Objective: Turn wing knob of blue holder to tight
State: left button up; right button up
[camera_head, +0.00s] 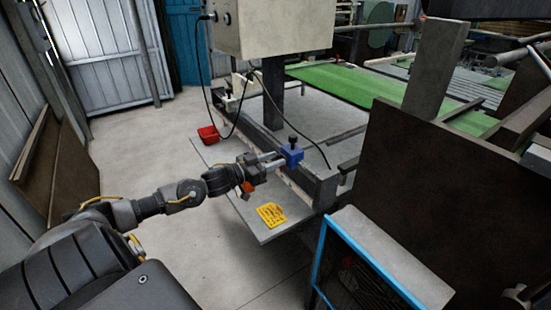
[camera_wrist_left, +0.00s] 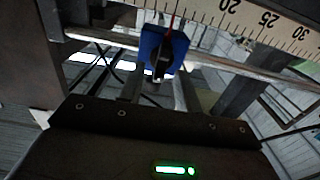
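The blue holder (camera_head: 291,153) sits on the rail at the front of the machine, with a black knob (camera_head: 292,140) on its top. My left gripper (camera_head: 279,160) reaches in from the left and its fingertips are close to the holder. In the left wrist view the blue holder (camera_wrist_left: 152,43) is straight ahead, and a dark wing knob (camera_wrist_left: 160,69) faces me. The two fingers of my left gripper (camera_wrist_left: 160,84) are apart, one on each side of the knob, with a gap visible; contact cannot be told. My right gripper is not in view.
A ruler scale (camera_wrist_left: 262,22) runs behind the holder, with a thin red pointer (camera_wrist_left: 172,18) before it. A blue-framed guard (camera_head: 318,262) stands at the right. The floor at left is clear.

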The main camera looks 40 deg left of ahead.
pick_arm(q)
jog(key=shift+w+d, duration=0.15)
jog(key=shift+w, duration=0.3)
jog(key=shift+c, duration=0.4)
jog(key=c, duration=0.5)
jog(key=shift+c, duration=0.2)
